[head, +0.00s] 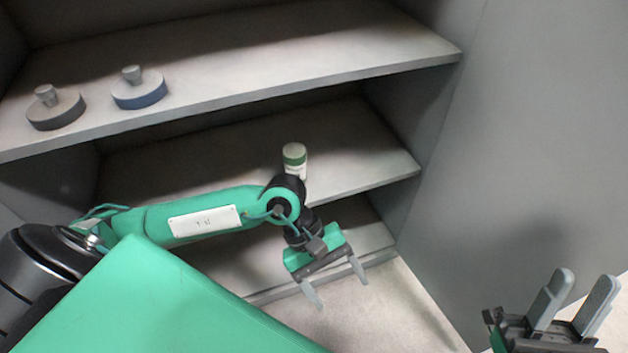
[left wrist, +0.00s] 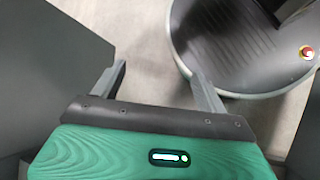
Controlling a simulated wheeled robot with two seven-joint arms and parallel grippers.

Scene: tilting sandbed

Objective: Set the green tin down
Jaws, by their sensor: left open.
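The green tin (head: 295,158) is a small white cylinder with a green band near its top. It stands upright on the middle shelf (head: 365,158), near the front edge, and my left arm hides its lower part. My left gripper (head: 335,292) is open and empty, below and in front of that shelf, apart from the tin. In the left wrist view its two fingers (left wrist: 158,75) are spread with only floor between them. My right gripper (head: 583,280) is open and empty at the lower right.
On the top shelf (head: 300,50) stand a dark grey knobbed disc (head: 56,108) and a blue knobbed disc (head: 140,90). The cabinet's side wall (head: 520,130) rises to the right. A lower shelf (head: 370,235) lies beneath. The middle shelf is clear right of the tin.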

